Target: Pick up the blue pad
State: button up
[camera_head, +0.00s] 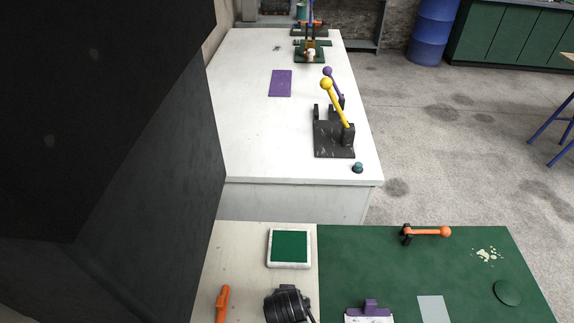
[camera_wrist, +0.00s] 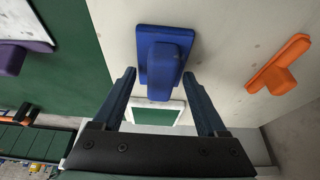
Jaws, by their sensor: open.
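The blue pad (camera_wrist: 165,42) is in the wrist view, a flat blue plate with a raised block-like grip, lying on the pale part of the worktop. My gripper (camera_wrist: 159,74) is open. Its two fingers point toward the pad, one on each side of the grip's near end in the picture; I see no contact. In the head view my gripper (camera_head: 288,304) is a dark shape at the bottom, and the blue pad cannot be made out there.
An orange tool (camera_wrist: 279,66) lies right of the pad. A white-framed green pad (camera_head: 290,248) lies behind my gripper in the head view. The mat's middle is clear.

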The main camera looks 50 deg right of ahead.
jog(key=shift+w+f, duration=0.1)
jog(key=shift+f, duration=0.15)
jog(key=shift+c, duration=0.3)
grip_shut()
jog(key=shift+r, duration=0.15)
jog(key=shift+r, duration=0.65)
notch_tip(320, 180, up, 2)
jog(key=shift+a, duration=0.15)
jog(key=s+a+b, duration=0.1)
jog(key=s+a, duration=1)
jog(key=a, duration=0.2)
jog(key=shift+s+a+b, duration=0.15)
jog(key=shift+s+b, duration=0.15)
jog(key=shift+b, duration=0.1)
